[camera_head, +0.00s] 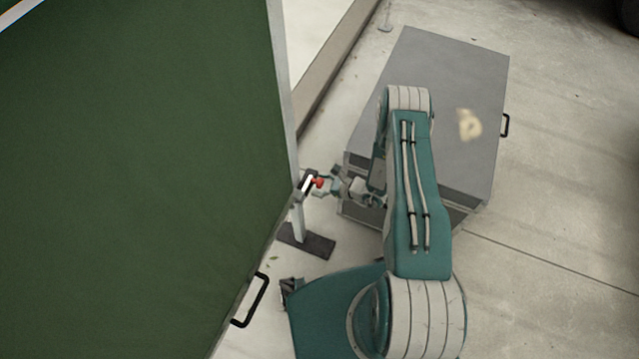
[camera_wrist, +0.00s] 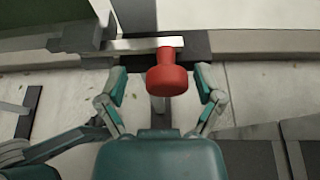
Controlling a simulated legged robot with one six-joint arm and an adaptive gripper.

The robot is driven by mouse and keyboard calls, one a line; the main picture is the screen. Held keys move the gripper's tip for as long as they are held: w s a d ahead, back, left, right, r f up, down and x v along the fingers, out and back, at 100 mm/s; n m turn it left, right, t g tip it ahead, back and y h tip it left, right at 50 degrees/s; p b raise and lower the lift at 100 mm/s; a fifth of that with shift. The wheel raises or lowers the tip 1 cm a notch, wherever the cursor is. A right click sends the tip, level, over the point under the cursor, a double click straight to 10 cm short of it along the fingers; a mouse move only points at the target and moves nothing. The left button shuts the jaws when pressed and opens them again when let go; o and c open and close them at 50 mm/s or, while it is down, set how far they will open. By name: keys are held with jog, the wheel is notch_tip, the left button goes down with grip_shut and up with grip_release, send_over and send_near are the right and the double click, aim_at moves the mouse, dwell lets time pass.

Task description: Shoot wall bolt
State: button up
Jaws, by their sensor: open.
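The wall bolt shows in the wrist view as a pale metal bar (camera_wrist: 150,44) on a dark mount, with a red knob (camera_wrist: 167,76) hanging from it. In the head view the red knob (camera_head: 319,183) sits at the right edge of the green panel (camera_head: 140,150), beside its pale metal edge. My gripper (camera_head: 332,183) comes to the knob from the right. In the wrist view my gripper (camera_wrist: 164,92) is open, with one finger on each side of the knob. Gaps show between the fingers and the knob, and I cannot tell whether the knob lies between the fingertips in depth.
A grey case (camera_head: 450,70) stands on the concrete floor behind and right of my arm. A black handle (camera_head: 252,300) is on the green panel's lower edge. A dark foot plate (camera_head: 305,241) lies on the floor below the bolt. Free floor lies at the right.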

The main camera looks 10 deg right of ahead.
jog(key=v, duration=1.2)
jog(key=a+r+n+g+h, duration=0.1)
jog(key=a+r+n+g, duration=0.45)
jog(key=r, duration=0.85)
jog(key=a+r+n+g, duration=0.1)
jog(key=r+n+g, duration=0.1)
jog(key=r+n, duration=0.85)
jog(key=s+r+n+t+h, duration=0.2)
jog(key=s+r+n+h, duration=0.2)
jog(key=s+r, duration=0.4)
jog(key=s+r+n+t+h, duration=0.3)
jog(key=s+r+n+h, duration=0.2)
jog(key=r, duration=1.1)
jog(key=shift+s+d+h, duration=0.45)
jog(key=shift+s+h, duration=0.05)
jog(key=shift+s, duration=1.3)
